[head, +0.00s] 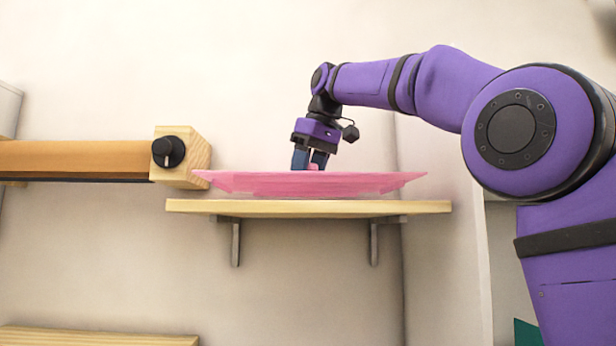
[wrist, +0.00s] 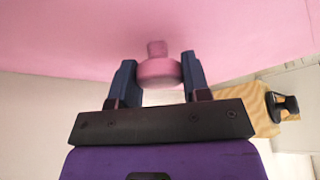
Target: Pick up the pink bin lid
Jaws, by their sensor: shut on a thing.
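The pink bin lid (head: 310,184) is a wide, flat pink piece just over a wooden shelf in the head view. Whether it touches the shelf I cannot tell for sure. It fills the top of the wrist view (wrist: 70,35), with a round pink knob (wrist: 158,72) on it. My gripper (head: 310,165) points down at the middle of the lid from above. Its two dark blue fingers (wrist: 158,78) stand on either side of the knob, shut on it. The lid's underside is hidden.
The wooden shelf (head: 300,208) is held by two metal brackets. A wall stands behind and a corner is at right.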

